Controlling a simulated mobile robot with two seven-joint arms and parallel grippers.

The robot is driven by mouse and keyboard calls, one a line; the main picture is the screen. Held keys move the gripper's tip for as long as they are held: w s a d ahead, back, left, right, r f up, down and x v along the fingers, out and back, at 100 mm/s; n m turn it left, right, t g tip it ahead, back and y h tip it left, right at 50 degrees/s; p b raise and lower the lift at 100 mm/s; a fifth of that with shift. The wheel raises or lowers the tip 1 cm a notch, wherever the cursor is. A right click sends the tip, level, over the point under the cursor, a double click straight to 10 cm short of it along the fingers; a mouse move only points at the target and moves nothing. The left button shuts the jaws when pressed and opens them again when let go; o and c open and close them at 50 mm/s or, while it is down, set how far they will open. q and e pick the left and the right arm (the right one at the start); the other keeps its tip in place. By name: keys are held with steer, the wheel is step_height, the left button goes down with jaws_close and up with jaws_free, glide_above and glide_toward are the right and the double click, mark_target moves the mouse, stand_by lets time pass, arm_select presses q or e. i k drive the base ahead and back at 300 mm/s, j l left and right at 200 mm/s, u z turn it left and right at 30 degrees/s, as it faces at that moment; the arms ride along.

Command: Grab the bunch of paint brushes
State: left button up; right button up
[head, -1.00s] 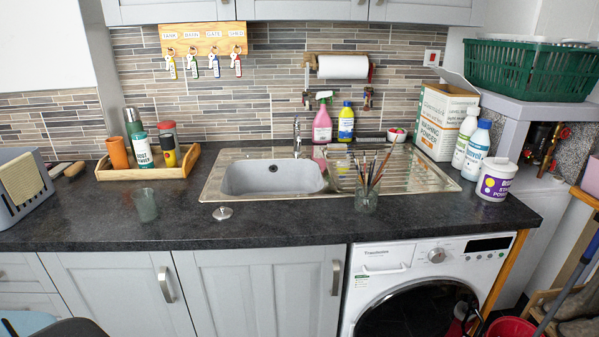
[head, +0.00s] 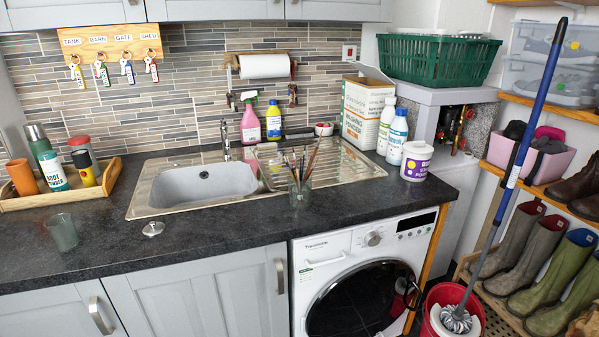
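The bunch of paint brushes (head: 301,161) stands upright, fanned a little, in a clear glass jar (head: 300,193). The jar is on the dark worktop (head: 225,225), at the front edge of the sink's drainer and above the washing machine. The brush handles stick up out of the jar. Neither of my grippers shows in the head view.
A steel sink (head: 205,185) lies left of the jar, with a plug (head: 153,229) and an empty glass (head: 62,232) further left. A white tub (head: 416,161) and bottles stand to the right. A mop (head: 520,150) leans from a red bucket (head: 452,308) on the floor.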

mark_target(291, 170)
steer(key=i+l, duration=0.15)
steer(key=l, duration=0.2)
steer(key=i+l, duration=0.15)
steer(key=l, duration=0.15)
steer(key=i+l+u, duration=0.1)
steer(key=l, duration=0.25)
steer(key=i+l, duration=0.35)
steer(key=l, duration=0.3)
steer(key=i+l+u, duration=0.1)
steer(key=l, duration=0.25)
